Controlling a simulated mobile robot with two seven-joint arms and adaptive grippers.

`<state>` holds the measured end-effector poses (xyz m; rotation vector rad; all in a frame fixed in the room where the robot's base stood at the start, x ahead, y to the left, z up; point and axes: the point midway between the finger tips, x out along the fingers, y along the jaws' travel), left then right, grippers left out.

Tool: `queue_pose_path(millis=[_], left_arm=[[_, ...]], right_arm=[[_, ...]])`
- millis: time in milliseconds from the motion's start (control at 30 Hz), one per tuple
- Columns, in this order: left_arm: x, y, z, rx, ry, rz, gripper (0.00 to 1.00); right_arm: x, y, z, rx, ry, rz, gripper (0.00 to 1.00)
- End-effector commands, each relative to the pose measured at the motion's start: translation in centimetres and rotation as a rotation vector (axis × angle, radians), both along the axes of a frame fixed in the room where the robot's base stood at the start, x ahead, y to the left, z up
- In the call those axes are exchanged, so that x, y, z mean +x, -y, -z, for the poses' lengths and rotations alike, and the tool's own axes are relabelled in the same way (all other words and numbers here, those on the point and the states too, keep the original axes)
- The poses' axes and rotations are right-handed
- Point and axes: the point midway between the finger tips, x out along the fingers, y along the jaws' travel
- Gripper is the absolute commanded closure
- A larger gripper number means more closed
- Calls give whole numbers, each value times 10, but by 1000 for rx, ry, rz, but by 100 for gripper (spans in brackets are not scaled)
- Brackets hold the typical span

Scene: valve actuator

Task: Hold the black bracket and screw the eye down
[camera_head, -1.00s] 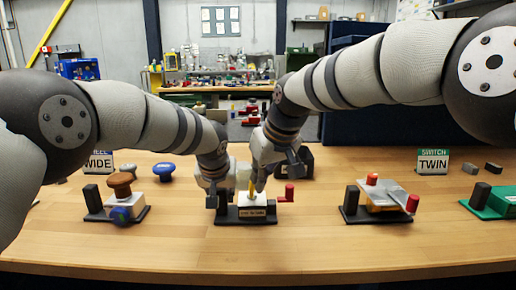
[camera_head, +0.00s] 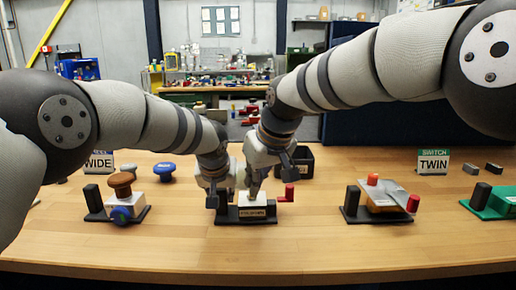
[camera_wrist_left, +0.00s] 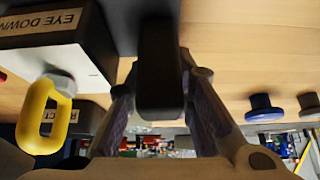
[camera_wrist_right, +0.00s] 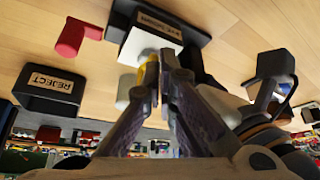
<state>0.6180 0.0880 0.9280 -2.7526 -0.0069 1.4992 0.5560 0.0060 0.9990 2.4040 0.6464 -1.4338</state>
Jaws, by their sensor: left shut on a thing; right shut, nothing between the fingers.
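The black bracket (camera_wrist_left: 160,65) is an upright post on the black base (camera_head: 228,218) of the station labelled EYE DOWN. My left gripper (camera_wrist_left: 158,85) is shut on it, one finger on each side. The yellow eye (camera_wrist_left: 45,117) stands upright on a white block (camera_wrist_left: 62,65) beside the bracket. In the right wrist view the eye (camera_wrist_right: 150,70) shows only partly, beside my fingertips. My right gripper (camera_wrist_right: 163,72) is shut and empty, right at the eye above the white block. In the head view the right gripper (camera_head: 252,190) hides the eye.
A red handle (camera_head: 289,192) sits at the station's right. A black REJECT bin (camera_wrist_right: 50,90) stands behind. The front of the table (camera_head: 260,255) is clear.

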Motion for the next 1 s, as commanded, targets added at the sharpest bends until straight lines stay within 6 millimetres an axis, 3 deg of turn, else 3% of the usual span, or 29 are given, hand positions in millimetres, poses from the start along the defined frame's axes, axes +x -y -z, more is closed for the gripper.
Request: queue_pose_path(millis=[433, 733, 900, 1000], left_arm=[[-1, 1, 4, -3, -6, -1, 100], [-1, 1, 4, -3, -6, -1, 100], [-1, 1, 4, -2, -6, -1, 100], [-1, 1, 4, -2, -6, -1, 100]], right_arm=[[1, 1, -57, 1, 3, 3, 100], [1, 2, -61, 1, 1, 2, 100], [12, 25, -70, 4, 1, 3, 100], [12, 28, -65, -1, 0, 3, 100]])
